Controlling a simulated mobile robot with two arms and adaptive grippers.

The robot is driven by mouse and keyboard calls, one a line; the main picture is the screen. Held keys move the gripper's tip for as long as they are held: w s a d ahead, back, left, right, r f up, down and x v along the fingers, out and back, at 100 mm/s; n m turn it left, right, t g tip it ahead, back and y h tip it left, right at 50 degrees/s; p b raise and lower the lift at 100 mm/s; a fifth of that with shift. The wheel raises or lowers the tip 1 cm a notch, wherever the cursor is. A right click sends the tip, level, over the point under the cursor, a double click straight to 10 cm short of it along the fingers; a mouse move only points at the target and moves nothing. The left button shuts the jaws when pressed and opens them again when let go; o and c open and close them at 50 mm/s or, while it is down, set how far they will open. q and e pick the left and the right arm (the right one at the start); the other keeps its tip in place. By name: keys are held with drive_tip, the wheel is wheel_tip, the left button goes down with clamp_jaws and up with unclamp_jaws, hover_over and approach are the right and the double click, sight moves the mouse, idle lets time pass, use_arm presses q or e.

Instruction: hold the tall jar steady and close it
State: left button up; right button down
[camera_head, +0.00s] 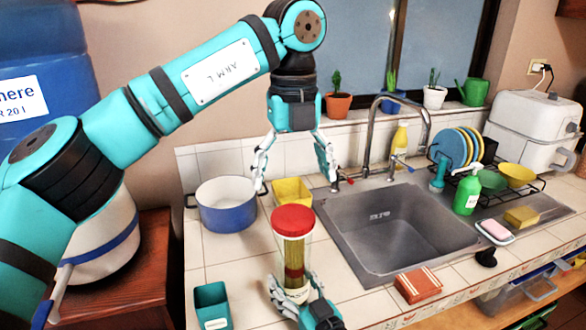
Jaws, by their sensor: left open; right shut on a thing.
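The tall jar (292,254) stands upright on the tiled counter, left of the sink. It is clear, with long yellowish sticks inside and a reddish band low down. A red lid (292,221) sits on its top; I cannot tell whether it is fully closed. My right gripper (291,290) is shut on the lower part of the jar, coming from the front. My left gripper (294,184) is open and empty, pointing down above and behind the jar, its fingers spread wide. The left fingertips appear apart from the lid.
A blue and white pot (227,209) and a yellow container (292,192) stand behind the jar. A teal container (212,306) is at front left. The sink (395,228) with its faucet (372,125) is to the right.

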sight(293, 216)
use_arm(q)
wheel_tip(293, 216, down, 8)
drive_tip(key=shift+r, duration=0.1)
idle(0.4)
drive_tip(key=c, duration=1.3)
drive_tip(key=m, duration=0.9)
drive_tip(key=shift+m, duration=0.4)
drive_tip(key=m, duration=1.2)
drive_tip(key=o, duration=1.4)
drive_tip(key=shift+c, duration=0.2)
